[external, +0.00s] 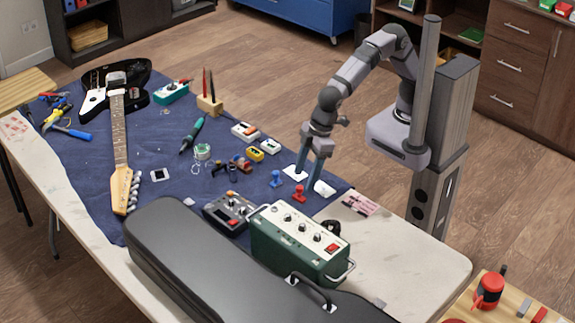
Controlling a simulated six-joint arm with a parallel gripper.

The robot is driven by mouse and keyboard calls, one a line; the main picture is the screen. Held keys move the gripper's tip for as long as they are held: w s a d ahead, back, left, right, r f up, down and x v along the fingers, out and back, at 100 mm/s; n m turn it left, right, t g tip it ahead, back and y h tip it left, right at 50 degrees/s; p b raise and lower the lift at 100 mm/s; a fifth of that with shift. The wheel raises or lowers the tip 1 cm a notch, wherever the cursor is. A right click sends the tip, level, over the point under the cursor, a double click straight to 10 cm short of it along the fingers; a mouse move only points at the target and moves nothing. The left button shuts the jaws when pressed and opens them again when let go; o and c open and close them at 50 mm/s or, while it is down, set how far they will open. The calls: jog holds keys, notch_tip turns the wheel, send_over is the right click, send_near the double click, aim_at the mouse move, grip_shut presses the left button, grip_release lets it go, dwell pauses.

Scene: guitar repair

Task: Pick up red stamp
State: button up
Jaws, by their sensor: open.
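The red stamp (299,194) stands upright on the blue cloth near the right end of the table, just in front of my gripper in the external view. My gripper (310,184) points down with its two fingers spread, close above the cloth behind the red stamp. Nothing shows between the fingers. A blue stamp (276,178) stands just left of the red one. The exact gap between the fingertips and the red stamp cannot be told from this view.
White pads lie at the fingers' left (295,172) and right (324,188). A green amplifier (296,244), a grey pedal (230,212) and a black case (215,265) stand in front. A guitar (121,140) lies left. Bare table (400,245) shows at right.

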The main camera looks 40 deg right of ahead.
aim_at(300, 190)
jog(key=shift+a+x, duration=0.15)
jog(key=shift+x, duration=1.4)
jog(key=shift+a+x, duration=0.1)
jog(key=shift+x, duration=1.45)
jog(key=shift+r, duration=0.1)
jog(key=c, duration=1.1)
